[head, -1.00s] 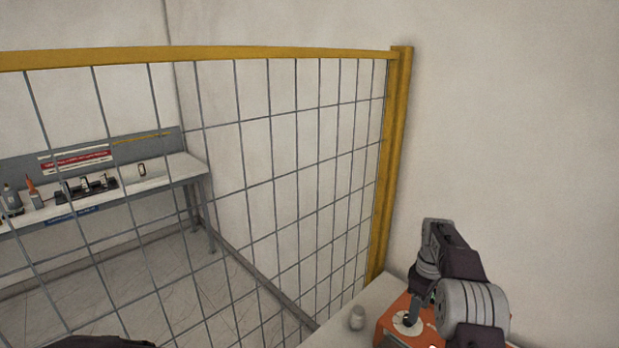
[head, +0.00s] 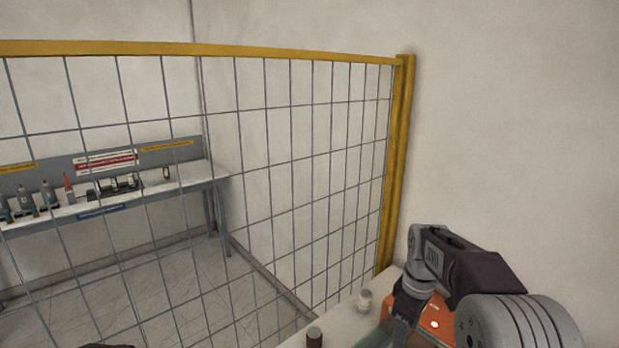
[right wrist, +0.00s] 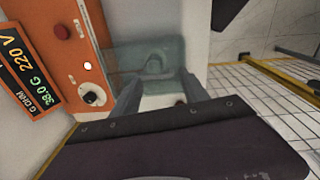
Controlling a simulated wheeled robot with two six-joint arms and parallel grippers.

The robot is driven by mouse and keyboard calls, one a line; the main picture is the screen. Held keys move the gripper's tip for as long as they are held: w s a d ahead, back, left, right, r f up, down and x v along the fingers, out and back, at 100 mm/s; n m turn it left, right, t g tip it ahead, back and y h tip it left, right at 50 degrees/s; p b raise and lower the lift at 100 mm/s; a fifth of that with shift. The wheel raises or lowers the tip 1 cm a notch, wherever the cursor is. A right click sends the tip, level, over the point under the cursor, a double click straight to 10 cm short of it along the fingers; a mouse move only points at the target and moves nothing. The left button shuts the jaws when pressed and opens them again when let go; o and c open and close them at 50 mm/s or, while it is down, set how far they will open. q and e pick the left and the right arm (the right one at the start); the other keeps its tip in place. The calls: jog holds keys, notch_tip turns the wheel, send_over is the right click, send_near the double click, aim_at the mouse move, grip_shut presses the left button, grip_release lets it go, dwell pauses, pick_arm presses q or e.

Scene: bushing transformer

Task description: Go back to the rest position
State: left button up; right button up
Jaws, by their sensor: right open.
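My right gripper (head: 398,328) hangs over the white table at the lower right of the head view, its tips near the bottom edge. In the right wrist view its two fingers (right wrist: 160,90) are spread apart with nothing between them. Beyond them is a see-through teal container (right wrist: 150,58) on the white surface. An orange tester (head: 434,318) stands beside the gripper, partly hidden by my arm. Its panel also shows in the right wrist view (right wrist: 72,72), with a knob and a lit display. My left gripper is out of view.
A yellow-framed mesh fence (head: 250,52) stands behind the white table (head: 335,311). Behind the fence is a workbench (head: 150,198) with bottles and tools. The wall at right is bare.

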jog(key=s+a+f+m+b, duration=0.2)
jog(key=s+a+f+m, duration=0.2)
jog(key=s+f+m, duration=0.5)
jog(key=shift+s+a+f+m, duration=0.15)
jog(key=shift+s+f+m, duration=0.15)
jog(key=shift+s+f, duration=3.1)
